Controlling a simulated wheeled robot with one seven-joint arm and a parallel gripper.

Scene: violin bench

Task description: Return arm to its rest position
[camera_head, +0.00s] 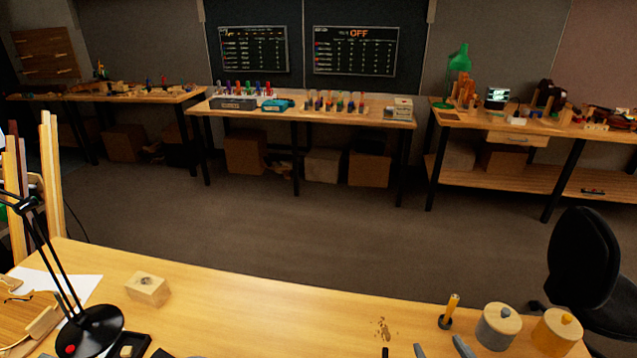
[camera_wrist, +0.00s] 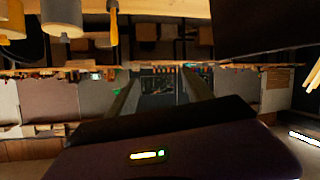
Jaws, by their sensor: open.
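My gripper (camera_wrist: 160,84) shows in the wrist view with its two dark fingers spread apart and nothing between them. The wrist view is upside down. The fingers point across the room towards the dark wall boards (camera_wrist: 158,88), clear of any object. The near wooden bench (camera_wrist: 200,8) lies along the top of that view, apart from the fingers.
In the head view the near bench (camera_head: 240,300) carries a black lamp (camera_head: 92,330), a wooden block (camera_head: 148,289), an upright yellow-handled tool (camera_head: 450,309), a grey canister (camera_head: 498,327) and a yellow canister (camera_head: 556,334). A black chair (camera_head: 585,262) stands right. The floor beyond is clear.

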